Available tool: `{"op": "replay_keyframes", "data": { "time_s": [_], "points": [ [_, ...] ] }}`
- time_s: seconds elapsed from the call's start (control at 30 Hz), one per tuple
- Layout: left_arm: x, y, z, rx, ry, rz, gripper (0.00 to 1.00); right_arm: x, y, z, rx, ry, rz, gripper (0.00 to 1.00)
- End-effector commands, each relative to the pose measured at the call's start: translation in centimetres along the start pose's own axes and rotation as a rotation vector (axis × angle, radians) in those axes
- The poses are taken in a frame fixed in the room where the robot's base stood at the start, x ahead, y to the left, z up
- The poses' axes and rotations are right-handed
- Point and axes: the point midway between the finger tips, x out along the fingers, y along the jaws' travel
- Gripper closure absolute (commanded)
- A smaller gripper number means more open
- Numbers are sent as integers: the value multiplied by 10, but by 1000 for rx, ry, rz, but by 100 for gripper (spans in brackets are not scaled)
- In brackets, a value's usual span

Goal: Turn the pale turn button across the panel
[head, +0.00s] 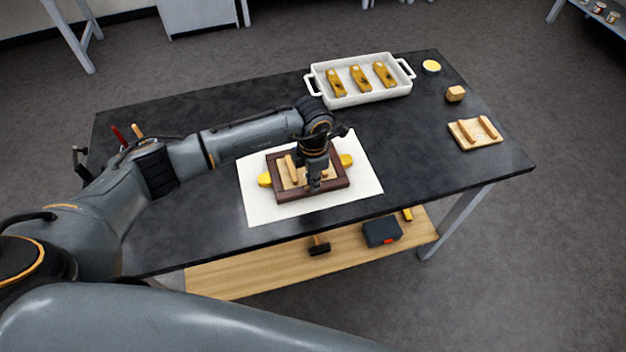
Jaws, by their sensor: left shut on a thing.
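A dark brown wooden frame (283,196) lies on a white sheet (262,213) on the black table. Inside it is a light wooden panel (284,182) with a pale bar (291,168) standing out on its left part. My left gripper (314,189) points down over the right part of the frame. It is shut on the pale turn button (325,174), of which only a small bit shows beside the fingers. The button's angle is mostly hidden by the gripper. Yellow pieces stick out at the frame's left (265,180) and right (346,160). My right gripper is out of view.
A white tray (343,101) with three yellowish wooden pieces stands at the back. The table (420,165) right of the sheet is clear.

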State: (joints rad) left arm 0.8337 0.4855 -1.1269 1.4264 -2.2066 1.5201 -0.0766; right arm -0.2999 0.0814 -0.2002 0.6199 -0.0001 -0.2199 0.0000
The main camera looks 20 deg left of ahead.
Motion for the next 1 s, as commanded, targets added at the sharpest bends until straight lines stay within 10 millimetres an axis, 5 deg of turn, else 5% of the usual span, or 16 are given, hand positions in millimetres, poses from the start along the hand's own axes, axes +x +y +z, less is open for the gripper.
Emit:
{"op": "replay_keyframes", "data": {
  "time_s": [1.0],
  "points": [
    [1,0,0,-920,-2,0,100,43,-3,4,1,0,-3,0]
  ]
}}
